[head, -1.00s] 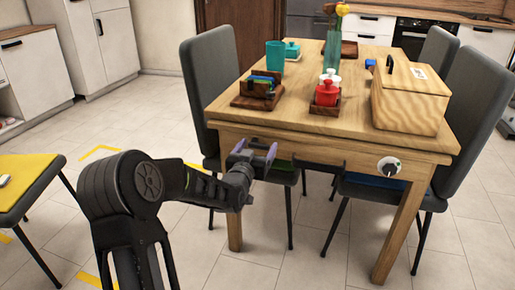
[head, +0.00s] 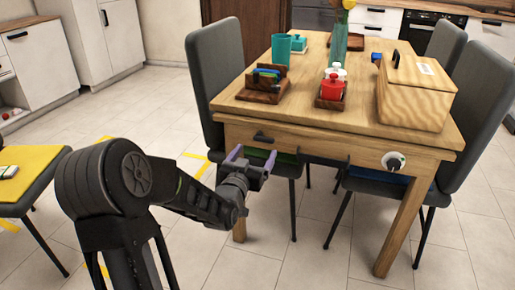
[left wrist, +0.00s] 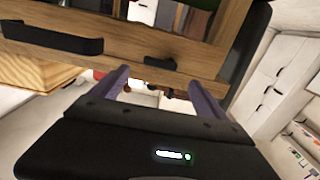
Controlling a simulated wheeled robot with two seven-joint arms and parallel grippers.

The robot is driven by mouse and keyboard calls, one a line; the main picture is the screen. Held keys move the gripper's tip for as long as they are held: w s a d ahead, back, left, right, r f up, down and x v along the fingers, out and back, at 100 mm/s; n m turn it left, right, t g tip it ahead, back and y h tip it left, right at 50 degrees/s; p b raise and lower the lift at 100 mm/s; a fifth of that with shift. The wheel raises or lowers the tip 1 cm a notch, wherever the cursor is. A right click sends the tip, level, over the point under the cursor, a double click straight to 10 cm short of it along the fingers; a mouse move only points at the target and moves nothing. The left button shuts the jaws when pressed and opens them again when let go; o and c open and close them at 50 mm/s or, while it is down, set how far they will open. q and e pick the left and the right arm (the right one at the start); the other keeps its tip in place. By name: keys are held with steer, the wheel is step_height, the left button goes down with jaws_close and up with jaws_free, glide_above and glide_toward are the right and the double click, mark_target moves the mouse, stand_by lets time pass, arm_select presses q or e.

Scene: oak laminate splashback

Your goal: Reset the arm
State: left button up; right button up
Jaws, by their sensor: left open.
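My left arm comes in from the lower left of the head view. Its left gripper (head: 250,158) has purple fingers spread apart with nothing between them. It is in front of the table's near side, just below the dark drawer handle (head: 263,138). In the left wrist view the two purple fingers (left wrist: 155,95) are also apart and empty, with the table's wooden front (left wrist: 150,45) beyond them. I cannot tell the exact gap between the fingers and the table. My right gripper is not in view.
The wooden table (head: 300,120) carries a wooden box (head: 415,92), a red pot (head: 332,88), a teal cup (head: 281,52) and a vase (head: 340,40). Grey chairs (head: 228,60) stand around it. A yellow-topped seat (head: 25,172) is at left. Tiled floor is open between.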

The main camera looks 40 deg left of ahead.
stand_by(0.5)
